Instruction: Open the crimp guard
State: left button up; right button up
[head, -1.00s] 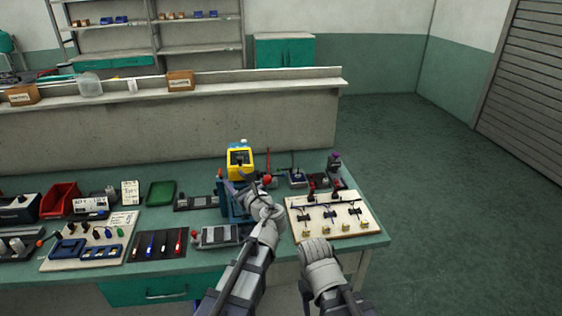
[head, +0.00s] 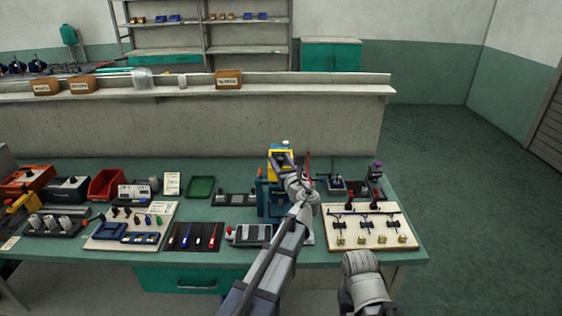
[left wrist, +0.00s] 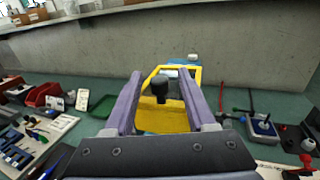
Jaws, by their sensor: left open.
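The crimp guard (head: 272,153) is a yellow frame on top of a blue-teal press (head: 264,200) near the back of the bench. It also shows in the left wrist view (left wrist: 170,119), with a black knob (left wrist: 160,86) standing at its near side. My left gripper (head: 283,160) is in front of the guard and hides part of it. In the left wrist view its two purple fingers (left wrist: 159,92) are open, one on each side of the knob, with gaps between. The guard appears closed, though I cannot tell for certain.
A beige board (head: 372,240) with brass pieces lies right of the press. A rod with a red ball (left wrist: 307,144) stands nearby. A black mat with screwdrivers (head: 195,237), a green tray (head: 200,187) and a red bin (head: 106,185) are to the left. A low wall (head: 200,128) runs behind.

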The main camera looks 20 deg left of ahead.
pick_arm(q)
jog(key=shift+w+a, duration=0.1)
grip_shut()
dwell(0.5)
dwell(1.0)
